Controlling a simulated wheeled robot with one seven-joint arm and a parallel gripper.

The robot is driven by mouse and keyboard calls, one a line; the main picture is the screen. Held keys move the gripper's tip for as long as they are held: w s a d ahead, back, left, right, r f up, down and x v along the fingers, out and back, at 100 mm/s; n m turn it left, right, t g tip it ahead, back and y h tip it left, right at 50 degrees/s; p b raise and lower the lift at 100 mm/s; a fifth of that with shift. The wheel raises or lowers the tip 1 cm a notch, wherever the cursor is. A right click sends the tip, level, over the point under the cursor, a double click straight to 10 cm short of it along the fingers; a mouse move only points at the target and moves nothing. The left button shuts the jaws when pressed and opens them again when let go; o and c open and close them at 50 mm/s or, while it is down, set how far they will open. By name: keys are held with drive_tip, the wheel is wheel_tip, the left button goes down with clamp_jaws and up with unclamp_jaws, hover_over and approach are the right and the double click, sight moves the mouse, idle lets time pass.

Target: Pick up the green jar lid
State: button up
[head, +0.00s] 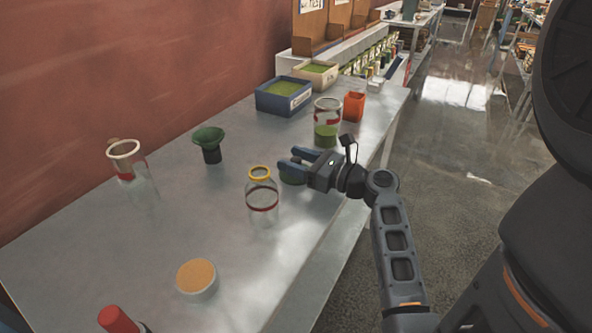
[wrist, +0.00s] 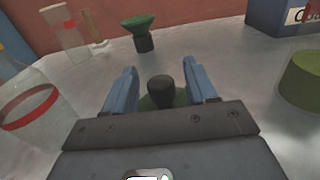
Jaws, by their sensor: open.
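The green jar lid (head: 292,176) lies on the metal table, partly hidden under my gripper's fingers. In the wrist view the lid (wrist: 153,103) is a green disc with a dark upright knob (wrist: 161,88) on top, partly hidden by the gripper body. My gripper (head: 289,160) is open above the lid. In the wrist view my gripper's two blue fingers (wrist: 163,72) stand on either side of the knob, with gaps showing on both sides.
A yellow-rimmed glass jar (head: 262,200) stands close left of my gripper. A jar with green powder (head: 327,133) and an orange container (head: 354,106) stand behind.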

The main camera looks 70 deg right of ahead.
drive_tip(key=c, duration=1)
drive_tip(key=shift+r, duration=0.1)
